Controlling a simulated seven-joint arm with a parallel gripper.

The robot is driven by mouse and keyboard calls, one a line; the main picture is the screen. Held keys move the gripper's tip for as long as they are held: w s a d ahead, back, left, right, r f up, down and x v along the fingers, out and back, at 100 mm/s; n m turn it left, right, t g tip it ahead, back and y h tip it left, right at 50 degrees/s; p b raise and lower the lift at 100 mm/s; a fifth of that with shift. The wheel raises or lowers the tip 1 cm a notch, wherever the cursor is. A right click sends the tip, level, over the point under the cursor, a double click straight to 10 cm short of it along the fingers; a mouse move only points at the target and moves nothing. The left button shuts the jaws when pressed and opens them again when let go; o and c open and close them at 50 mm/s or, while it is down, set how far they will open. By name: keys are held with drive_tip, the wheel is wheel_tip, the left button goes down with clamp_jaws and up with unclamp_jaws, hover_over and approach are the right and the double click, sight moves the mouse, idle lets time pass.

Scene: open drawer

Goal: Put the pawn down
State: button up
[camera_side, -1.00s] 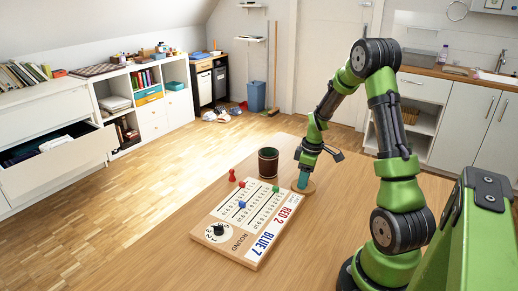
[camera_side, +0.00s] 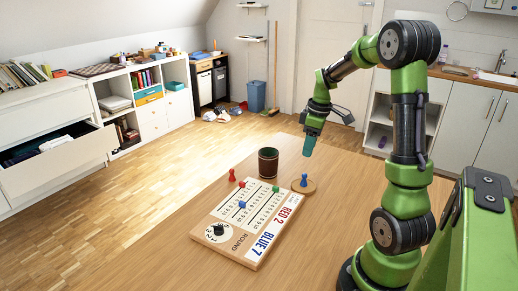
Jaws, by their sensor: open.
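A blue pawn (camera_side: 304,181) stands upright on a round wooden disc (camera_side: 311,187) at the right of the score board. A red pawn (camera_side: 232,175) stands on the table left of the dark brown cup. My gripper (camera_side: 309,148) is open and hangs in the air above the blue pawn, clear of it. Its fingers point down and nothing shows between them.
The score board (camera_side: 222,247) with small coloured pegs and a black dial lies on the wooden table (camera_side: 165,262). A dark brown cup (camera_side: 268,164) stands behind it. The table left and front of the board is clear.

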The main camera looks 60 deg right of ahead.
drive_tip(key=w+a+r+m+t, duration=0.1)
drive_tip(key=a+r, duration=0.2)
drive_tip(key=a, duration=0.4)
drive_tip(key=a+r+m+t, duration=0.1)
drive_tip(key=a+r, duration=0.3)
drive_tip(key=a, duration=0.3)
drive_tip(key=s+a+r+m+t+y, duration=0.1)
drive_tip(key=s+a+m, duration=0.1)
drive_tip(key=a, duration=0.5)
drive_tip(key=s+a+r+m+t, duration=0.1)
drive_tip(key=s+a, duration=0.3)
drive_tip(key=a, duration=0.4)
drive_tip(key=shift+s+a+r+m+t+y, duration=0.15)
drive_tip(key=shift+s+r+m+t+y, duration=0.2)
drive_tip(key=shift+m+t, duration=0.4)
